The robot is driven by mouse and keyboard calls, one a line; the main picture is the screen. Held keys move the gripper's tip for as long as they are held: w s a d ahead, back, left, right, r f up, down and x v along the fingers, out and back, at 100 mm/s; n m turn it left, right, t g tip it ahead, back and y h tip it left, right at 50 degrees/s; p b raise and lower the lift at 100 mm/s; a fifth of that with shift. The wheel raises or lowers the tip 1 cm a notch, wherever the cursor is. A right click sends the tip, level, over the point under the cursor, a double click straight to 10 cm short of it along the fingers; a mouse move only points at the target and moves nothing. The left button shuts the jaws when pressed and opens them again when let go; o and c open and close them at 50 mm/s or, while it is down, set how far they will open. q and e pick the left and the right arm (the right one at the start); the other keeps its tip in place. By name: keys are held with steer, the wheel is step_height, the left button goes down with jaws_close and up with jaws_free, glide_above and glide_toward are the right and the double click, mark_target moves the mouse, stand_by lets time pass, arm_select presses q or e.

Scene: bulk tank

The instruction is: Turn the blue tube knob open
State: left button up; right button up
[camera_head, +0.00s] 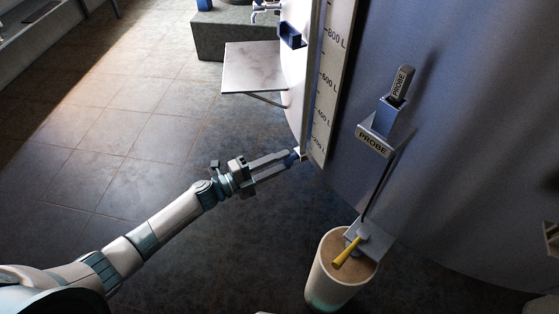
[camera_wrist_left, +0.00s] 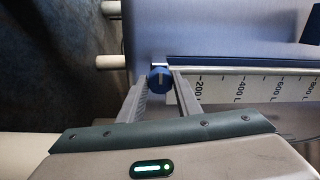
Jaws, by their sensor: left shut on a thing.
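The blue tube knob (camera_wrist_left: 160,79) shows in the left wrist view as a round blue cap with a pale line running up and down on its face. It sits at the low end of the level scale (camera_wrist_left: 262,90) on the tank. My left gripper (camera_wrist_left: 160,88) has one finger on each side of the knob and is shut on it. In the head view my left gripper (camera_head: 287,160) reaches the foot of the scale (camera_head: 333,80), and the knob (camera_head: 295,155) is mostly hidden by the fingers. My right gripper is not in view.
The large tank (camera_head: 450,130) fills the right side. A small shelf (camera_head: 255,68) stands out at the top. The tiled floor (camera_head: 120,130) at left is clear.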

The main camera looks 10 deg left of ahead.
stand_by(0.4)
arm_select(q)
steer(key=o, duration=1.1)
steer(key=shift+a, duration=0.1)
steer(key=shift+s+a+f, duration=0.15)
steer(key=shift+s+a, duration=0.2)
steer(key=shift+a, duration=0.05)
steer(key=b+v, duration=0.2)
steer(key=v, duration=1.4)
steer(key=shift+s+a+b, duration=0.1)
steer(key=shift+a+b, duration=0.05)
steer(key=shift+b, duration=0.15)
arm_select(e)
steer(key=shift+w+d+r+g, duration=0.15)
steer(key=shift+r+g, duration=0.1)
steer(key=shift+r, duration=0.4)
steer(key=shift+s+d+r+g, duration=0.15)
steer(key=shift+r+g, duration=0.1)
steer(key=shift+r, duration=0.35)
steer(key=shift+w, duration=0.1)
